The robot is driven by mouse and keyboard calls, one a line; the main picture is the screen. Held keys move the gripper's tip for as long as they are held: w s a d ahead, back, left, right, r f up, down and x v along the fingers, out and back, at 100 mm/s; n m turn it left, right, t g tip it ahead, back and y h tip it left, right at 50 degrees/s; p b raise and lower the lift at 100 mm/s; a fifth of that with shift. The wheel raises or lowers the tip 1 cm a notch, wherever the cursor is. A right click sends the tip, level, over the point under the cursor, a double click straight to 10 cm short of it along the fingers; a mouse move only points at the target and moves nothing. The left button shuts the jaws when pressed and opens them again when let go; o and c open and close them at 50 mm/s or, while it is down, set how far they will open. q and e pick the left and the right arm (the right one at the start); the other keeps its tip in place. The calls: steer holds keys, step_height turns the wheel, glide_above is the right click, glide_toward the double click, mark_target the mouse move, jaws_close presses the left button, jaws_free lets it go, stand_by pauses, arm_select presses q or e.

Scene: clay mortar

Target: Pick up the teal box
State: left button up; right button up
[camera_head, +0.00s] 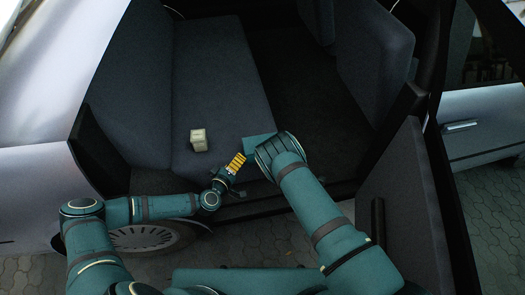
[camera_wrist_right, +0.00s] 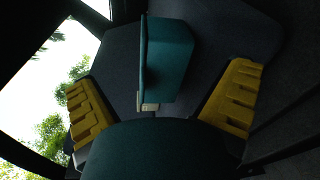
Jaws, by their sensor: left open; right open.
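The teal box (camera_head: 257,141) is at the front edge of the car's rear seat in the head view, partly hidden behind my right wrist. In the right wrist view the teal box (camera_wrist_right: 170,60) is upright in the picture, between the two yellow fingers and ahead of them. My right gripper (camera_wrist_right: 160,78) is open, with a gap on both sides of the box and nothing held. Its fingers are hidden in the head view. My left gripper (camera_head: 237,162) is open and empty, with yellow fingers, just left of the teal box at the seat's front edge.
A small cream box (camera_head: 198,140) sits on the dark seat (camera_head: 222,80), left of the teal box. The open car door (camera_head: 400,205) stands to the right of my right arm. The seat behind the boxes is clear.

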mark_target(245, 147)
arm_select(q)
steer(key=x, duration=0.9)
arm_select(e)
steer(key=x, duration=0.9)
arm_select(q)
steer(key=shift+r, duration=0.1)
